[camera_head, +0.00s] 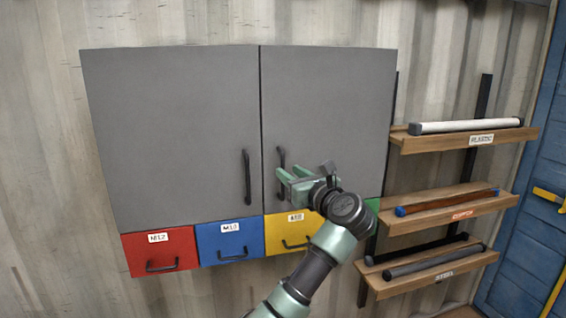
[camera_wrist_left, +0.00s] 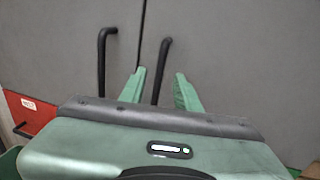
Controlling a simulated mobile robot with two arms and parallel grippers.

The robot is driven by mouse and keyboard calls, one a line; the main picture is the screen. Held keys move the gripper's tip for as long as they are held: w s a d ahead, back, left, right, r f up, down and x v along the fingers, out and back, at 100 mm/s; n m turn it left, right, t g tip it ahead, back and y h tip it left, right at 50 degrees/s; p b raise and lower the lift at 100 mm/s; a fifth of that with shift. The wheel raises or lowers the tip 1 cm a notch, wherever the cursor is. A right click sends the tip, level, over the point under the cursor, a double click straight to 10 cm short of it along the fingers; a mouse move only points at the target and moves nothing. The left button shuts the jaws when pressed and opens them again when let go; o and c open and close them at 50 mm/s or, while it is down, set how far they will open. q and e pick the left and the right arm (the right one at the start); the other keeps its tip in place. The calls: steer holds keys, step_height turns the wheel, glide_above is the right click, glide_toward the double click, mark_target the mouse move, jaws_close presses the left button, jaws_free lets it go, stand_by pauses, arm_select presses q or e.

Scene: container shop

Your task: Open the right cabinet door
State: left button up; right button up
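The grey cabinet has two flat doors that look shut, the right door (camera_head: 335,105) and the left door (camera_head: 175,130). The right door's black vertical handle (camera_head: 281,165) stands close to the seam. My left gripper (camera_head: 281,182) is at the lower part of this handle. In the left wrist view, its green fingers (camera_wrist_left: 160,88) are spread apart, with the right door's handle (camera_wrist_left: 162,62) showing between them and gaps at both sides. The left door's handle (camera_wrist_left: 103,60) is left of the fingers. My right gripper is not in view.
Red (camera_head: 160,253), blue (camera_head: 230,243) and yellow (camera_head: 285,235) drawers sit under the doors; my left arm partly hides the ones at right. Wooden shelves (camera_head: 455,203) holding tubes are close on the right. A corrugated wall is behind.

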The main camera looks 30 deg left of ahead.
mark_target(283, 167)
arm_select(q)
steer(key=p+x, duration=0.1)
steer(key=x, duration=0.3)
steer(key=shift+r, duration=0.15)
steer(key=shift+w+a+p, duration=0.2)
steer(key=shift+a+p, duration=0.1)
jaws_close()
stand_by(1.0)
